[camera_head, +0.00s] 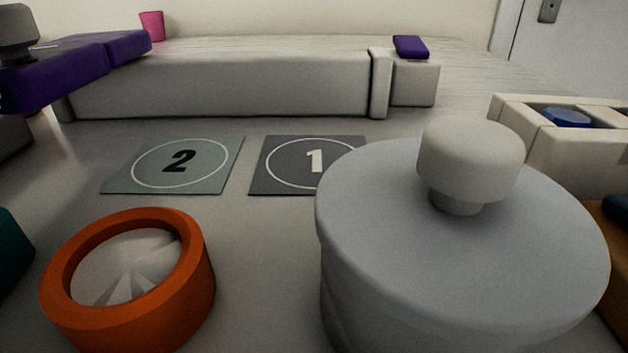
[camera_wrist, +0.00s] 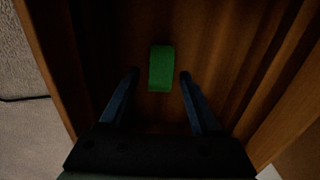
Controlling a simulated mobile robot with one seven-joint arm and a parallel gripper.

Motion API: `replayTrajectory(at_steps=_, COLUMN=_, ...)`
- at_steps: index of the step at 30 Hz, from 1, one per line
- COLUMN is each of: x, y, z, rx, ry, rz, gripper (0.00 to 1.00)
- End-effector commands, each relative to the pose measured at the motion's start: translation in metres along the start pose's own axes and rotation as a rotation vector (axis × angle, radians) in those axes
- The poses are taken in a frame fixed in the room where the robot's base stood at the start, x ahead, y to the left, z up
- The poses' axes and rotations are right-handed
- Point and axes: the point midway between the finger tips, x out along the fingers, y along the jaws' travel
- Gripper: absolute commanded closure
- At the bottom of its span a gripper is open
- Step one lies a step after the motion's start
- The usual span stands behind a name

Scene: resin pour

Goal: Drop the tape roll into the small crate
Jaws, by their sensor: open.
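In the wrist view my gripper (camera_wrist: 159,75) is open, with its two dark blue fingers spread apart. A green, block-like thing (camera_wrist: 161,68) shows between and beyond the fingertips, with a gap on each side. It may be the tape roll seen edge-on, but I cannot tell. It lies inside a brown wooden-walled container (camera_wrist: 50,45), which may be the small crate. The scene there is dark, so depth is unclear. My gripper does not show in the head view.
In the head view a grey lidded pot (camera_head: 400,230) and an orange round-rimmed thing (camera_head: 190,275) stand in front. Mats marked 2 (camera_head: 125,180) and 1 (camera_head: 265,180) lie behind. A pale divided tray (camera_head: 570,155) is at right, a pink cup (camera_head: 152,26) at the back.

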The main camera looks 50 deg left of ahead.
Motion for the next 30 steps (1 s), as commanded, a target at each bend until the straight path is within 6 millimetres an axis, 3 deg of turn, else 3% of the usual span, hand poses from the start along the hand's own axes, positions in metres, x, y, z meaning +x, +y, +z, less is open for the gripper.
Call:
replayTrajectory(at_steps=5, x=-0.005, y=0.0, z=0.0, rx=-0.001, ry=0.0, rz=0.0, gripper=0.36)
replayTrajectory(at_steps=15, x=-0.06, y=0.0, z=0.0, rx=0.001, ry=0.0, rz=0.0, gripper=0.36)
replayTrajectory(at_steps=21, x=-0.082, y=0.0, z=0.0, rx=0.0, ry=0.0, rz=0.0, gripper=0.36)
replayTrajectory(at_steps=30, x=-0.087, y=0.0, z=0.0, rx=0.0, ry=0.0, rz=0.001, gripper=0.36)
